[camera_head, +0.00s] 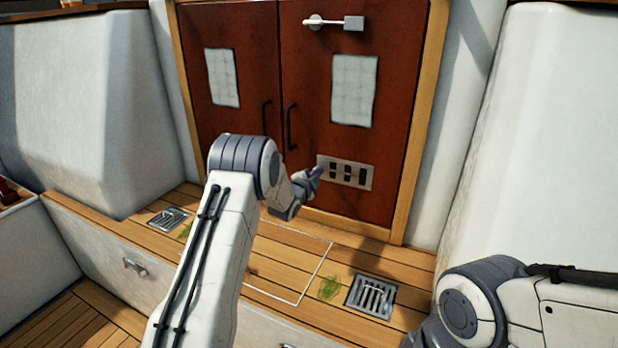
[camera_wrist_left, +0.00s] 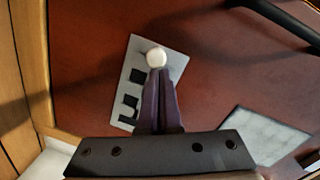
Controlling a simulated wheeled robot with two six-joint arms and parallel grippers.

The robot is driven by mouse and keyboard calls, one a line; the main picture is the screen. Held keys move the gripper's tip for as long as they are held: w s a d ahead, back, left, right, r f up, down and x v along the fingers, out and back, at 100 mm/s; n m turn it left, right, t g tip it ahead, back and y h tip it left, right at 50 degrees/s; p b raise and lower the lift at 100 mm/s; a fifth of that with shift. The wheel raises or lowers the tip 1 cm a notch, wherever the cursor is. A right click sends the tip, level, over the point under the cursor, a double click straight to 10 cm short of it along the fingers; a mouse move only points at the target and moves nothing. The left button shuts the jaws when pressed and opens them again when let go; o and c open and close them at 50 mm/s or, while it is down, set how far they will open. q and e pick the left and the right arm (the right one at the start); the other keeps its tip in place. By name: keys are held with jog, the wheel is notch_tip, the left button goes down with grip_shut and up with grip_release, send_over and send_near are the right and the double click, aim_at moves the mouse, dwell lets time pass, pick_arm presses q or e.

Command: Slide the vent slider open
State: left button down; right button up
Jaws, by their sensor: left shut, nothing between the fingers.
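The vent slider (camera_head: 354,186) is a pale metal plate with several dark slots, low on the right red door. It also shows in the left wrist view (camera_wrist_left: 150,102), where a round white knob (camera_wrist_left: 156,57) sits at one end of the plate. My left gripper (camera_head: 317,172) is at the plate's left end in the head view. Its purple fingers (camera_wrist_left: 160,80) are shut and empty, with their tips right at the knob. I cannot tell whether they touch it. The gripper hides part of the plate's left end. My right gripper is not in view.
The red doors (camera_head: 240,30) have dark vertical handles (camera_head: 290,127) left of the vent and a latch (camera_head: 335,22) above. A wooden step (camera_head: 340,262) with metal grates (camera_head: 372,296) lies below. White side walls (camera_head: 550,130) flank the doors.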

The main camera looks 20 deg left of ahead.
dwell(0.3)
pick_arm(q)
jog(key=s+d+r, duration=0.1)
jog(key=s, duration=0.4)
jog(key=s+d+r, duration=0.1)
jog(key=s+r, duration=0.1)
jog(key=s, duration=0.4)
jog(key=shift+d, duration=0.3)
jog(key=shift+d, duration=0.1)
jog(key=s+d+f+n+g+h, duration=0.1)
jog(key=s+d+n+g, duration=0.3)
jog(key=s+d+g, duration=0.9)
jog(key=s+d+n+g+y, duration=0.1)
jog(key=s+d+g, duration=0.1)
jog(key=s, duration=1.4)
jog(key=s+d+n+g, duration=0.1)
jog(key=s+d+g, duration=0.15)
jog(key=s, duration=1.35)
notch_tip(320, 180, up, 19)
jog(key=p, duration=1.9)
jog(key=shift+s+a+t, duration=0.15)
jog(key=shift+a+t, duration=0.05)
jog(key=shift+t, duration=0.15)
